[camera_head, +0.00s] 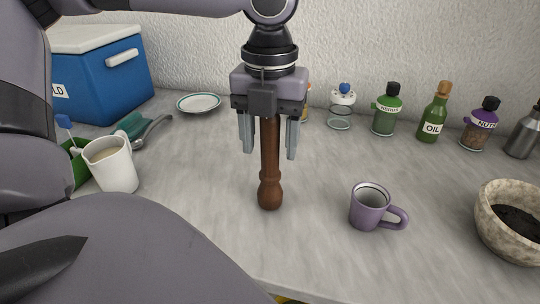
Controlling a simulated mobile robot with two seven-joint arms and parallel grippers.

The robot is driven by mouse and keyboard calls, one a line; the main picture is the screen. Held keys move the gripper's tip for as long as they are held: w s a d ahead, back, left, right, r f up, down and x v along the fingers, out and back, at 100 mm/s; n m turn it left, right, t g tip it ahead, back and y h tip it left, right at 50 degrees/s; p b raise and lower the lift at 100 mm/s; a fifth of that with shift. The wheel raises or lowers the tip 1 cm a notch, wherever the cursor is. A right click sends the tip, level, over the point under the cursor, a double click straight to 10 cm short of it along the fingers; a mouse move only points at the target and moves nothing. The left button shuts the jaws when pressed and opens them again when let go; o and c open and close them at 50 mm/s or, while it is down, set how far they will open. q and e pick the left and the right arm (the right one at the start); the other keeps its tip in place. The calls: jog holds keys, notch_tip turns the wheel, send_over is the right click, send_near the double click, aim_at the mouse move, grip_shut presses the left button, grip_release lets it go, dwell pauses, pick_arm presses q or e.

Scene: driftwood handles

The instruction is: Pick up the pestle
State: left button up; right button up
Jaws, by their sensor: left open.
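The pestle (269,165) is a brown wooden rod with a rounded, thicker lower end. It appears upright on the grey counter (220,215) in the middle of the view. My left gripper (269,150) points down over the pestle, with one finger on each side of its shaft. The fingers are apart and gaps show between them and the wood. The gripper body hides the pestle's upper end. My right gripper is not in view.
A purple mug (370,207) and a stone bowl of dark contents (492,232) stand to the right. Bottles, including a green oil bottle (433,115), line the back wall. A white mug (112,168) and blue cooler (108,80) stand left. Counter around the pestle is clear.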

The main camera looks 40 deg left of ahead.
pick_arm(q)
grip_shut()
notch_tip(320, 180, up, 20)
jog(key=p, duration=0.2)
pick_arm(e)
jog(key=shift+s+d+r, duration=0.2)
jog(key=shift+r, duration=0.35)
